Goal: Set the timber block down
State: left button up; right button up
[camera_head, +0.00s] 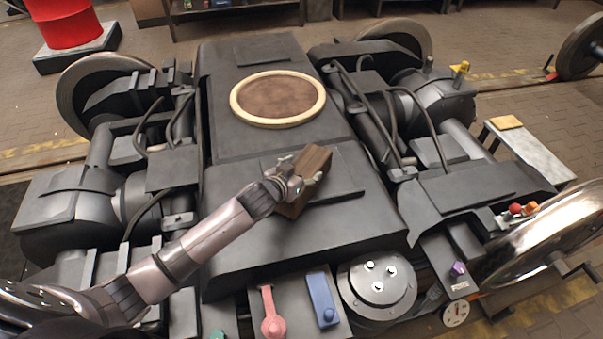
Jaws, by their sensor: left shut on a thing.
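The timber block (312,166) is a brown wooden piece over the dark top of the bogie (350,229). It is tilted in the picture and lies just in front of the round brown disc with a pale rim (278,97). My left gripper (300,182) comes in from the lower left and is shut on the block, with fingers on its sides. I cannot tell whether the block touches the surface below it. My right gripper is not in view.
A pink lever (271,312), a blue part (322,300) and a round bolted cap (377,284) sit at the front edge. Hoses (386,120) and wheels flank the bogie. A red drum (66,22) stands at the back left. The top around the block is mostly clear.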

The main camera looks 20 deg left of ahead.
pick_arm(q)
jog(key=shift+w+f, duration=0.1)
jog(key=shift+f, duration=0.05)
jog(key=o, duration=1.5)
jog(key=shift+f, duration=0.25)
jog(key=o, duration=0.4)
jog(key=shift+r, duration=0.1)
